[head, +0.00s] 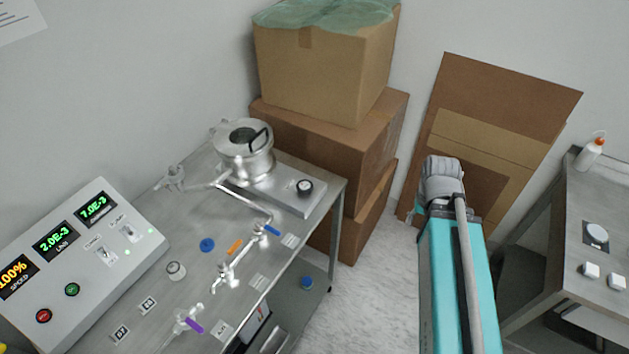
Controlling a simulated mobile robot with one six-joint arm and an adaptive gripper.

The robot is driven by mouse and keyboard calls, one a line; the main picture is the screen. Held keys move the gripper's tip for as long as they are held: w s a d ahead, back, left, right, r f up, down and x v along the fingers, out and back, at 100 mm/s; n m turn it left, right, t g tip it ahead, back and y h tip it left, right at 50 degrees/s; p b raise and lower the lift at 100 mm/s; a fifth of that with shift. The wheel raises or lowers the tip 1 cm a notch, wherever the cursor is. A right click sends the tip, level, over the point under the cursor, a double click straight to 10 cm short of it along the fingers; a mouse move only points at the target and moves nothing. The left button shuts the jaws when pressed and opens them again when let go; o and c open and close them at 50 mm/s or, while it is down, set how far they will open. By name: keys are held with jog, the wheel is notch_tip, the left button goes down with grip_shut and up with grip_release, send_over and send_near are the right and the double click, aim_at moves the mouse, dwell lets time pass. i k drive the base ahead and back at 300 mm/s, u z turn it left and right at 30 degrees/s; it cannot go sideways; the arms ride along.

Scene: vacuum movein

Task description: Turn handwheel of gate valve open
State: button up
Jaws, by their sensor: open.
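A flat silver plate-like body (285,195), which looks like the gate valve, lies at the far right end of the steel bench. A small round black-and-silver knob (304,187), which looks like its handwheel, sits on top near the right end. How far it is turned cannot be told. A round silver chamber (245,160) with a dark opening and black handle stands on the plate's left part. My gripper is not in view; only a teal link and grey joint of mine show at the right, apart from the bench.
On the steel bench (215,205) are thin pipes, small valves with orange (235,246), blue (272,230) and purple (194,325) handles, and a control box (85,260) with lit displays. Cardboard boxes (320,130) stand behind. Another table (600,250) is at right. Floor shows between.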

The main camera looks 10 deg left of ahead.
aim_at(304, 187)
jog(key=z, duration=0.1)
jog(key=k, duration=1.45)
jog(key=u, duration=0.65)
jog(key=i, duration=1)
